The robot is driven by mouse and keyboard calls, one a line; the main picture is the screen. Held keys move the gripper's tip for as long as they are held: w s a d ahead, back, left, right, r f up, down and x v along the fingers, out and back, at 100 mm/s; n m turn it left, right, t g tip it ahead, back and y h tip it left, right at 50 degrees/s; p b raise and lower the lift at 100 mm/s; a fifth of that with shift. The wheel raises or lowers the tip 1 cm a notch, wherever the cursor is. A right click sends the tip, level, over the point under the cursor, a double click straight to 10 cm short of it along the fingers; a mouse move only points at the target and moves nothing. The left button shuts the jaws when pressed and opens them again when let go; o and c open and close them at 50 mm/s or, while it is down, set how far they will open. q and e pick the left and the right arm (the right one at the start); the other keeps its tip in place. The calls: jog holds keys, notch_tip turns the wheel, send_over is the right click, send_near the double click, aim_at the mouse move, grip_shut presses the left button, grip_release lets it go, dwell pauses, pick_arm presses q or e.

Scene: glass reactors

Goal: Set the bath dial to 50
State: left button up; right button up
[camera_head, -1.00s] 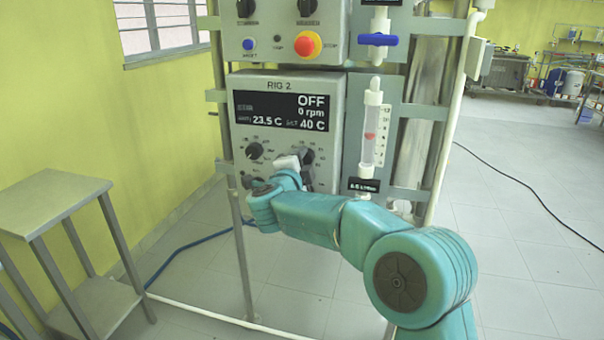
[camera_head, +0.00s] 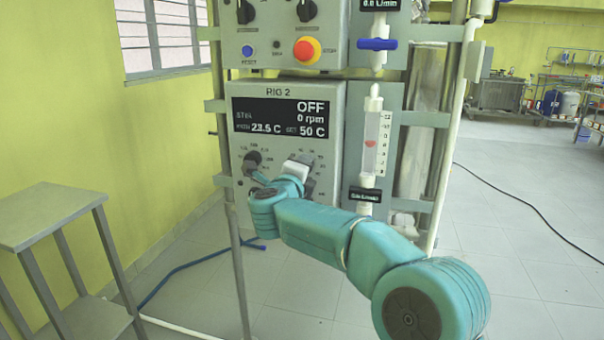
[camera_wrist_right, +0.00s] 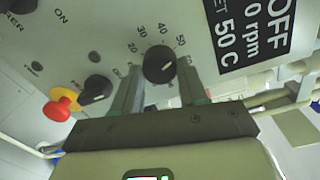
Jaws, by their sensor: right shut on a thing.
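The bath dial (camera_wrist_right: 158,64) is a black round knob on the grey RIG 2 panel (camera_head: 238,152). In the right wrist view its scale is printed with numbers including 20, 30, 40 and 50. My right gripper (camera_wrist_right: 159,72) has one finger on each side of the dial and is shut on it. In the head view this gripper (camera_head: 299,168) and its wrist hide much of the dial. The panel display (camera_head: 282,117) reads OFF, 0 rpm, about 23.5 C and a set value of 50 C. My left gripper is not in view.
Another black knob (camera_head: 252,159) is left of my gripper. A red-and-yellow stop button (camera_head: 306,50) and a blue button (camera_head: 247,51) are above the display. A flowmeter tube (camera_head: 371,140) is to the right. A metal side table (camera_head: 45,213) stands at left.

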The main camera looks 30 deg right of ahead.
dwell(0.3)
jog(key=o, duration=1.1)
jog(key=shift+c, duration=0.2)
jog(key=v, duration=1.6)
jog(key=shift+a, duration=0.2)
